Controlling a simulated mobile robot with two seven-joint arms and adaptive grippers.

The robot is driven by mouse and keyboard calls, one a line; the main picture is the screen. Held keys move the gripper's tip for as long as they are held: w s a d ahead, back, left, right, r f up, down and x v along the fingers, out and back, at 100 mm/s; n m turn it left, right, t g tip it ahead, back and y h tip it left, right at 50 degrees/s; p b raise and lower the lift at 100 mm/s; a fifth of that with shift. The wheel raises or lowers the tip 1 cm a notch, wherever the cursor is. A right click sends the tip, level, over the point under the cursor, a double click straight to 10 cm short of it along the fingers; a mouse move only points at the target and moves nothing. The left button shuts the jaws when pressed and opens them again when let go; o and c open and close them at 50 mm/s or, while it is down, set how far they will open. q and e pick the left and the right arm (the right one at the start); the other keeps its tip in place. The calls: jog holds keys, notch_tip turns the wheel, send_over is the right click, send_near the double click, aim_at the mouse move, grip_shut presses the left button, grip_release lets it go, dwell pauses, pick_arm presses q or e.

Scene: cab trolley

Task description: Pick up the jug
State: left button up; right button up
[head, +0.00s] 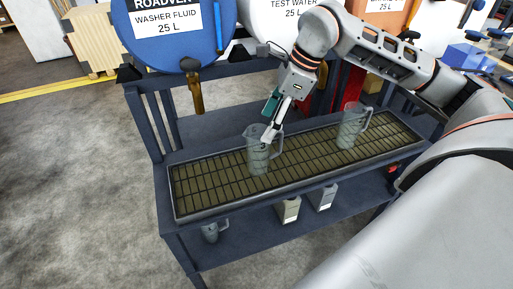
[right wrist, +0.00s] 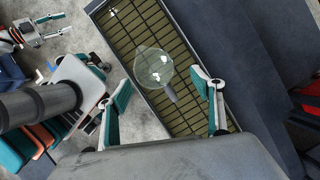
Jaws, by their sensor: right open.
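A clear jug (head: 258,160) stands upright on the left part of the slatted tray (head: 196,196). My right gripper (head: 268,138) is open at its top, partly in front of it. In the right wrist view a clear jug (right wrist: 152,66) shows from above, its handle toward the camera. It lies ahead of the open right fingers (right wrist: 163,90), in line with the gap. I cannot tell whether they touch it. A second clear jug (head: 350,130) stands upright farther right on the tray. My left gripper (right wrist: 42,32) shows only in the right wrist view, its fingers apart.
The tray tops a dark blue trolley (head: 146,128). Below it are another jug (head: 211,232) and two small pale containers (head: 289,210). Behind are a blue washer fluid drum (head: 170,40), with a tap (head: 194,92), and a white test water drum (head: 262,22).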

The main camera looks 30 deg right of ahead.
aim_at(265, 149)
jog(key=s+x, duration=0.1)
jog(key=x, duration=0.5)
jog(key=shift+a+f, duration=0.15)
jog(key=shift+a, duration=0.05)
jog(key=shift+w, duration=0.15)
jog(key=c, duration=1.6)
